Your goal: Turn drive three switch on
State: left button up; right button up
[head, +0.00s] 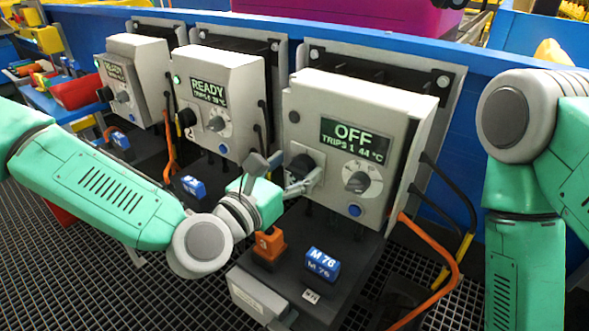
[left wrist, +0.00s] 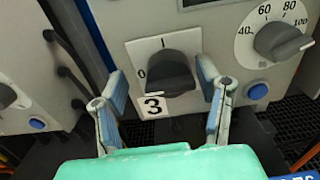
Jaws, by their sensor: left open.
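The drive three box (head: 350,110) is the nearest grey cabinet in the head view; its display (head: 354,138) reads OFF, TRIPS 1, 44 °C. Its black rotary switch (left wrist: 166,76) sits above a label 3 in the left wrist view, with 0 at its left and I above. The switch also shows in the head view (head: 301,163), partly behind my gripper. My left gripper (left wrist: 162,80) is open, its fingers on either side of the switch with visible gaps. I cannot tell their depth relative to the knob. My right gripper is outside both views.
A grey dial (head: 357,182) and blue button (head: 354,210) are right of the switch. Two other drive boxes (head: 225,90) (head: 140,75) read READY. An orange block (head: 269,244) and blue M 76 block (head: 323,263) stand below. An orange cable (head: 440,240) hangs at right.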

pick_arm(q)
jog(key=shift+d, duration=0.85)
jog(key=c, duration=1)
jog(key=shift+w+a+f, duration=0.1)
jog(key=shift+a, duration=0.2)
jog(key=shift+c, duration=0.6)
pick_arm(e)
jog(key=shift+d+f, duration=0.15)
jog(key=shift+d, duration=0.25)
